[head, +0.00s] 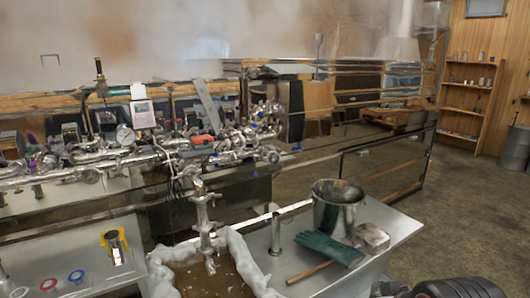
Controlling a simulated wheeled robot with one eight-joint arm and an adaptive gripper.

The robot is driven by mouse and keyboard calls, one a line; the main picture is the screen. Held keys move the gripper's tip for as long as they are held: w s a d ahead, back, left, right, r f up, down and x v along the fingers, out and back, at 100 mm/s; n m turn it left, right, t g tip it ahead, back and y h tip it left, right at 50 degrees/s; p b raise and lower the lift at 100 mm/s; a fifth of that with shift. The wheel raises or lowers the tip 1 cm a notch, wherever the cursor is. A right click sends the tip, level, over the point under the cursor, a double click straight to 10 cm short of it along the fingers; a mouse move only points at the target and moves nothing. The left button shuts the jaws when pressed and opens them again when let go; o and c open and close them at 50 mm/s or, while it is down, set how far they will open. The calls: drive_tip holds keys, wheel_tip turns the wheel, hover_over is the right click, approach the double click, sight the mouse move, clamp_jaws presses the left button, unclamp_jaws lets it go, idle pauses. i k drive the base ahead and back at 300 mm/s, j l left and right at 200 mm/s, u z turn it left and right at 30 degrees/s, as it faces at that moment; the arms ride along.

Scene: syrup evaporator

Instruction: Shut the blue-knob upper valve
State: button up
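A cluster of silver pipes and valves (232,140) runs along the front of the evaporator. Small blue spots, perhaps valve knobs, show at its right end, one at the upper right (270,106) and one lower on the right (296,149). They are too small for me to tell which is the upper valve's knob or whether it is open or shut. My gripper's fingers do not show. A dark rounded shape at the lower right edge may be part of my arm.
A steel bench (385,232) in front holds a metal bucket (338,207), a green glove (330,247) and a wooden-handled tool. A cloth-lined tank of brown liquid (222,280) stands left of it. Steam hangs above the evaporator (385,165). Open floor (465,215) lies at right.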

sight(279, 111)
drive_tip(key=i+l, duration=0.15)
drive_tip(key=l, duration=0.25)
drive_tip(key=i+l+u, duration=0.15)
drive_tip(key=l, duration=0.25)
drive_tip(key=i+l, duration=0.2)
drive_tip(key=l, duration=0.2)
drive_tip(key=i+l+u, duration=0.1)
drive_tip(key=l, duration=0.3)
drive_tip(key=i+l+u, duration=0.1)
drive_tip(key=l, duration=0.35)
drive_tip(key=i+l, duration=0.2)
drive_tip(key=l, duration=0.2)
